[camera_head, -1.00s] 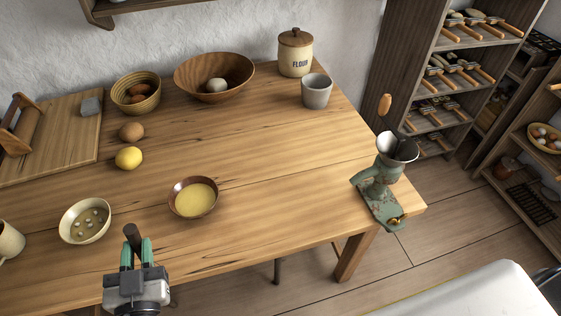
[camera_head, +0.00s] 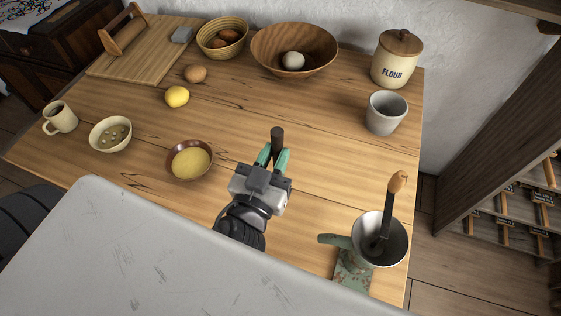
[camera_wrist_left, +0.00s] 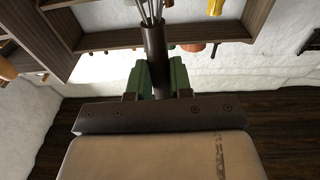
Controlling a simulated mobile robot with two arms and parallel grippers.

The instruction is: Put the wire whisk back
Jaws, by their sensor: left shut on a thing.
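My left gripper (camera_head: 272,157) is shut on the dark handle of the wire whisk (camera_head: 277,140), above the table in the head view. Only the end of the handle shows there. In the left wrist view, the green fingers of the left gripper (camera_wrist_left: 160,80) clasp the handle, and the thin metal wires of the whisk (camera_wrist_left: 151,12) run out at the top edge. The rest of the whisk is cut off. My right gripper is not in view.
On the wooden table (camera_head: 330,150) stand a grey cup (camera_head: 386,114), a flour jar (camera_head: 397,60), a large wooden bowl (camera_head: 275,48), a bowl of yellow liquid (camera_head: 190,161) and a grinder (camera_head: 358,265) at the near right corner. The middle is clear. A dark shelf (camera_head: 500,150) stands at right.

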